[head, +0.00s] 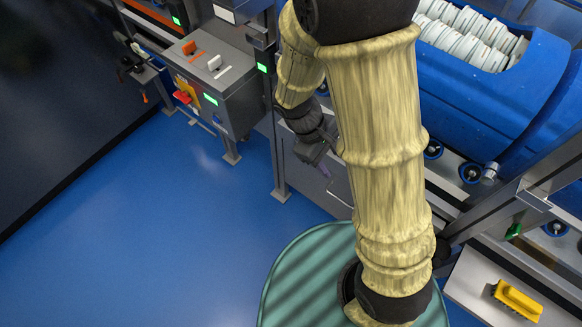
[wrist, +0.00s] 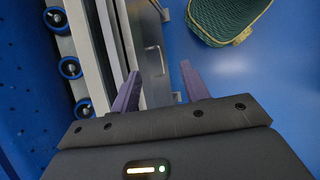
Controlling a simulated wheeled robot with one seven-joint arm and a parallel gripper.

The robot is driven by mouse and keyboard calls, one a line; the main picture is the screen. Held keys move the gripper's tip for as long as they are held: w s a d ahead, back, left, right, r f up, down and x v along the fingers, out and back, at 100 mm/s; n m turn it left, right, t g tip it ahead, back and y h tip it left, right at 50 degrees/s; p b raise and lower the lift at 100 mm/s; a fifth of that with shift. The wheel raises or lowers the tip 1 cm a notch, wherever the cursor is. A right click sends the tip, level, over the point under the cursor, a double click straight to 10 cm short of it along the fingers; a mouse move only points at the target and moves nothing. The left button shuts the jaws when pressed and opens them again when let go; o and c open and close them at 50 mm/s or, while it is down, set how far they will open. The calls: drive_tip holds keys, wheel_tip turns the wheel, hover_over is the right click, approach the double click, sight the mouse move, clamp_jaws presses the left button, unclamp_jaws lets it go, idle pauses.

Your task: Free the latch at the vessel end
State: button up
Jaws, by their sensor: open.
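My gripper (head: 325,172) hangs beside the metal frame in the head view, partly behind my arm. In the wrist view my gripper (wrist: 160,84) has its two purple fingers wide apart with nothing between them. A big blue tub (head: 500,95) lies at the upper right in the head view, well apart from my gripper. It holds rows of white ribbed pieces (head: 470,35). A small silver cylinder (head: 489,173) sits at the tub's lower edge; I cannot tell whether it is a latch. No latch shows clearly, and my arm hides part of the tub and frame.
Blue-rimmed rollers (head: 471,172) line the rail under the tub; they show in the wrist view too (wrist: 70,67). A grey control box (head: 212,85) with levers stands at left. A yellow brush (head: 517,300) lies on a shelf at lower right. Blue floor (head: 150,230) is clear.

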drive_tip(key=w+a+f+n+t+h+b, duration=0.2)
drive_tip(key=a+f+n+t+h+b, duration=0.25)
drive_tip(key=f, duration=0.45)
drive_tip(key=w+a+f+n+t+h+b, duration=0.1)
drive_tip(key=a+f+n+h+b, duration=0.15)
drive_tip(key=f+n+b, duration=0.45)
drive_tip(key=a+f+n+t+y+b, duration=0.1)
drive_tip(key=a+f+n+t+b, duration=0.5)
drive_tip(key=a+f+t+b, duration=0.4)
drive_tip(key=a+f, duration=0.2)
drive_tip(key=a, duration=0.1)
drive_tip(key=shift+w+a+f, duration=0.15)
drive_tip(key=shift+w, duration=0.2)
drive_tip(key=shift+n, duration=0.25)
drive_tip(key=b+x, duration=0.3)
drive_tip(key=x, duration=1.4)
drive_tip(key=shift+w, duration=0.25)
drive_tip(key=shift+c, duration=0.3)
